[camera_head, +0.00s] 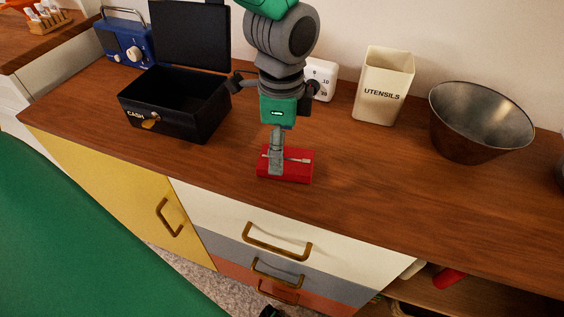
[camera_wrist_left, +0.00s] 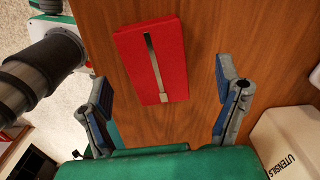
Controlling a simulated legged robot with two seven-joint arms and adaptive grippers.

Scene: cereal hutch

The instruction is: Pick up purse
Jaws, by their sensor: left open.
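The red purse (camera_head: 301,172) lies flat on the wooden countertop near its front edge, with a silver strip across its top. In the left wrist view the purse (camera_wrist_left: 176,50) lies ahead of the fingertips, between their lines, with the strip running lengthwise. My left gripper (camera_head: 277,152) comes down from above and hides part of the purse in the head view. In the wrist view its two fingers (camera_wrist_left: 164,85) are wide apart with nothing between them. The gap in height to the purse is hard to judge.
An open black cash box (camera_head: 180,127) stands left of the purse, with a blue radio (camera_head: 126,46) behind it. A white timer (camera_head: 322,72), a utensils holder (camera_head: 383,88) and a metal bowl (camera_head: 478,120) stand behind and right. The counter right of the purse is clear.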

